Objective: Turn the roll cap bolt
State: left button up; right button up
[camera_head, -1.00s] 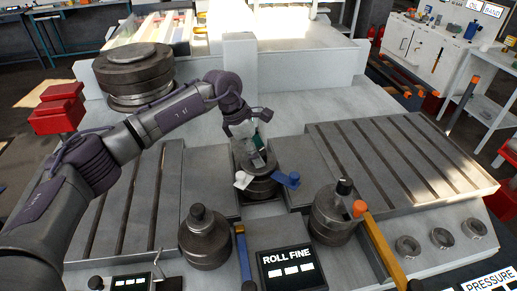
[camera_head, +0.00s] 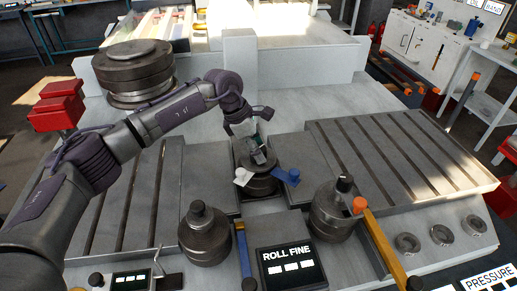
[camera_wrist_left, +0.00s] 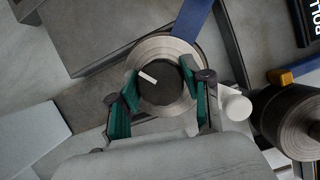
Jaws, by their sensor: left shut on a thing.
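The roll cap bolt (camera_wrist_left: 163,84) is a dark round cap with a white mark, seen from above in the left wrist view. It sits on a metal roll (camera_wrist_left: 165,50), which shows in the head view (camera_head: 262,186) at the middle of the machine. My left gripper (camera_wrist_left: 165,93) has its green-padded fingers on opposite sides of the cap and is shut on it. In the head view my left gripper (camera_head: 258,152) points down onto the top of the roll and hides most of the cap. My right gripper is not in view.
A blue lever (camera_head: 288,177) and a white knob (camera_head: 243,177) stick out beside the roll. Two front rolls (camera_head: 205,238) (camera_head: 330,215) flank the "ROLL FINE" panel (camera_head: 287,268). An orange-tipped lever (camera_head: 378,240) stands at front right. Slotted plates (camera_head: 400,155) lie on both sides.

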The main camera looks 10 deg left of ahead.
pick_arm(q)
jog(key=n+t+b, duration=0.1)
jog(key=n, duration=0.1)
jog(key=n+y+b, duration=0.1)
jog(key=n+b, duration=0.1)
jog(key=n, duration=0.1)
jog(key=shift+f+t, duration=0.15)
jog(key=shift+t, duration=0.25)
jog(key=n+t+y+b, duration=0.1)
jog(key=n+b, duration=0.2)
jog(key=n, duration=0.1)
jog(key=shift+n+y+b, duration=0.3)
jog(key=shift+n+b, duration=0.4)
jog(key=o, duration=1.2)
jog(key=shift+c, duration=0.2)
